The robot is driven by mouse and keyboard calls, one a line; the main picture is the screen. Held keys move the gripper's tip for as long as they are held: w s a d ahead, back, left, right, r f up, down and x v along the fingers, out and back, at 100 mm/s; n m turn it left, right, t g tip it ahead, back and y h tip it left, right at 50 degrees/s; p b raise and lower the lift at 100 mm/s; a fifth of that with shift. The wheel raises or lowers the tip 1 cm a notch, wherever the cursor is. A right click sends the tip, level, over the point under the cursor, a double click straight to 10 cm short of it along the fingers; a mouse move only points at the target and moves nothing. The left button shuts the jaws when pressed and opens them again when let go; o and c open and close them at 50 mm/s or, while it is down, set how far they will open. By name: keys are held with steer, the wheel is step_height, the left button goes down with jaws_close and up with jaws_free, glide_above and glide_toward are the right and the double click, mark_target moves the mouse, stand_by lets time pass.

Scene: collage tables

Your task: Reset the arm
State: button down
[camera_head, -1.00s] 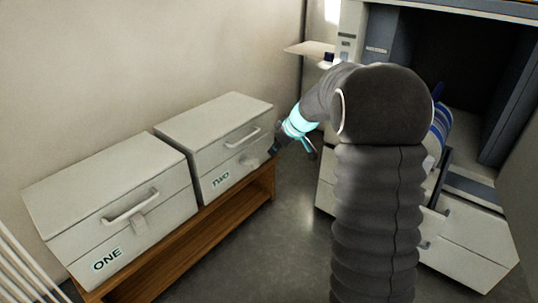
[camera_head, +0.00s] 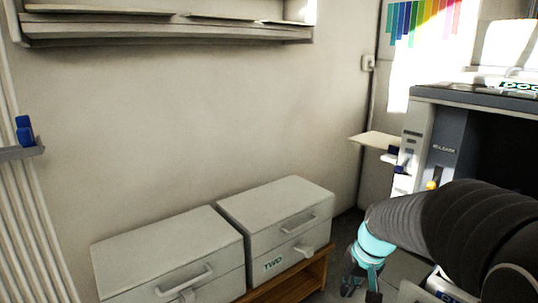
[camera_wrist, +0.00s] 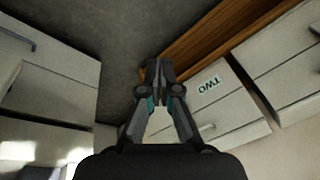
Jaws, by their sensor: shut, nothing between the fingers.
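My arm (camera_head: 440,225) reaches in from the lower right of the head view, with its dark ribbed sleeve bent. My gripper (camera_head: 360,285) hangs below a teal wrist band at the right of the box marked TWO. In the wrist view my gripper (camera_wrist: 158,75) is shut and empty, its fingertips together. It is over the grey floor, beside the wooden bench edge. No object touches the fingers.
The white box TWO (camera_head: 290,235) and another white box (camera_head: 170,262) sit on a wooden bench (camera_head: 300,285). A large grey machine (camera_head: 440,130) stands at the right. A wall shelf (camera_head: 160,30) hangs at upper left. Grey floor (camera_wrist: 80,70) is clear beside the bench.

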steer(key=s+a+r+t+h+p, duration=0.1)
steer(key=s+r+p, duration=0.6)
steer(key=s+r, duration=0.9)
steer(key=s+a+t, duration=0.1)
steer(key=s+t, duration=0.1)
steer(key=shift+s+a+n+t+h, duration=0.3)
steer(key=shift+a+h, duration=0.1)
steer(key=shift+r, duration=0.1)
